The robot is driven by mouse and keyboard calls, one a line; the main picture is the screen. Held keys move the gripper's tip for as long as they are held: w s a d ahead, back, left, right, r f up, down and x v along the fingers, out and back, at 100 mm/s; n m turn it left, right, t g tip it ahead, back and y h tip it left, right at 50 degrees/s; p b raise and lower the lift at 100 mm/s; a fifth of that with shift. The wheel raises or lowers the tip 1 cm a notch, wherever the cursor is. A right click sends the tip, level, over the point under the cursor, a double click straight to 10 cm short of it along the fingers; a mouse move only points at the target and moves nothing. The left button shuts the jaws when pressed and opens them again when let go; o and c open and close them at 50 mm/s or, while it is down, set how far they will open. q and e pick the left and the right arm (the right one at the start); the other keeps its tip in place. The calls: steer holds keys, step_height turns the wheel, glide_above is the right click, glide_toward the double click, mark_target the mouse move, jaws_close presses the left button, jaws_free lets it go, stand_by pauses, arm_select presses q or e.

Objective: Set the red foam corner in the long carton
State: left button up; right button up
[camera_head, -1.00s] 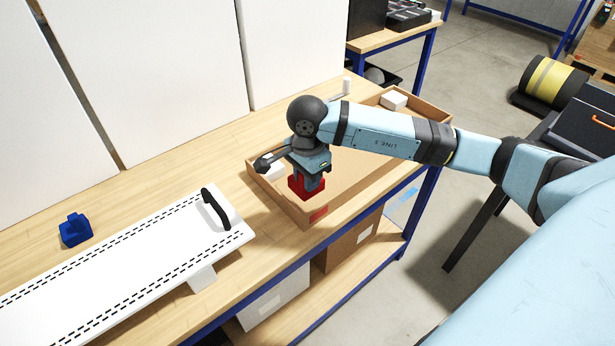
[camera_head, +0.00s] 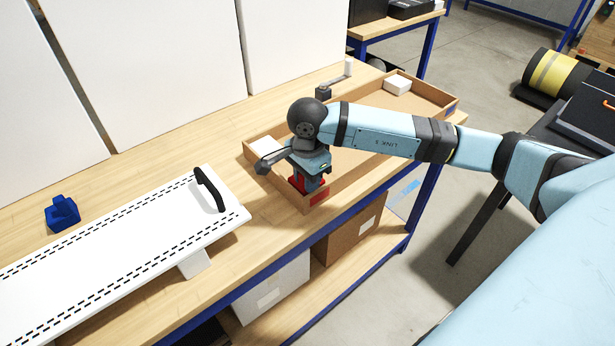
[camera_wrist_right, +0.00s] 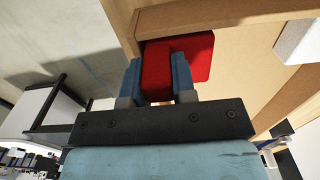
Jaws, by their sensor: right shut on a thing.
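The red foam corner (camera_head: 318,196) is in my right gripper (camera_head: 309,183), down inside the near end of the long carton (camera_head: 284,193). In the right wrist view the red foam corner (camera_wrist_right: 190,62) sits between the two blue fingers of my right gripper (camera_wrist_right: 160,78), which is shut on it. It lies close to the carton's corner, beside the wall (camera_wrist_right: 205,22); whether it touches the floor I cannot tell. In the head view my gripper and wrist hide most of it. My left gripper is not in view.
White blocks sit in the carton's near left corner (camera_head: 266,146) and far end (camera_head: 397,85). White boards stand behind.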

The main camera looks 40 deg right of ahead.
steer(key=o, duration=1)
steer(key=shift+r, duration=0.1)
step_height(320, 180, up, 14)
steer(key=shift+b, duration=0.45)
steer(key=shift+f, duration=0.2)
